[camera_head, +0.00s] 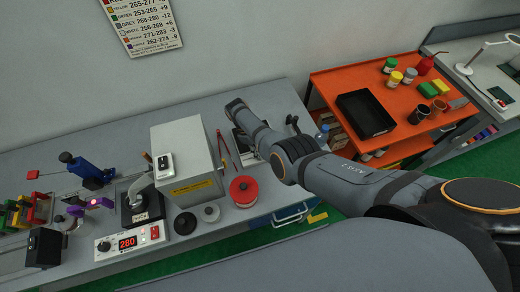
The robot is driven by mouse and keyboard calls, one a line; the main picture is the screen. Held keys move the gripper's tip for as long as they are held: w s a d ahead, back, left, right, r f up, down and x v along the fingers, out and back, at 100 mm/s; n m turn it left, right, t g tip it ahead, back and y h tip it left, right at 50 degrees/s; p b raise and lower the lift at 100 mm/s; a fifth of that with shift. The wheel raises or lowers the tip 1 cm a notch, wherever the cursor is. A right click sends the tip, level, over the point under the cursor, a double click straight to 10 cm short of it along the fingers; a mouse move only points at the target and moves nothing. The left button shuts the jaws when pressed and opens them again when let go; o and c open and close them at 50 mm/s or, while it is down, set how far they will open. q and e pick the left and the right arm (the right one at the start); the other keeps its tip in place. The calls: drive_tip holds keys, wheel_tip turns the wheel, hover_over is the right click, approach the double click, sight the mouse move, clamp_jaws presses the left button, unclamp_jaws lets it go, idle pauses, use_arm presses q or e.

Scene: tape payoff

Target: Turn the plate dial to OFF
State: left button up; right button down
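A white control box (130,241) stands at the front edge of the bench at lower left. Its display (127,242) reads 280 in red. A dark round dial (104,247) sits left of the display, and a red switch (154,232) sits right of it. The dial's markings are too small to read. A dark plate unit (141,207) stands just behind the box. My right arm reaches in from the right over the bench, well to the right of the control box. Its gripper cannot be made out. My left gripper is not in view.
A red spool (244,191) and dark discs (185,223) lie right of the control box. A blue tool (90,170) and colored bins (15,212) stand at left. An orange cart (330,90) stands at right.

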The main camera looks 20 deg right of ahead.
drive_tip(key=shift+w+r, duration=0.1)
idle(0.5)
drive_tip(key=c, duration=1.4)
unclamp_jaws()
drive_tip(key=shift+c, duration=0.2)
drive_tip(key=v, duration=1.2)
drive_tip(key=shift+a, duration=0.1)
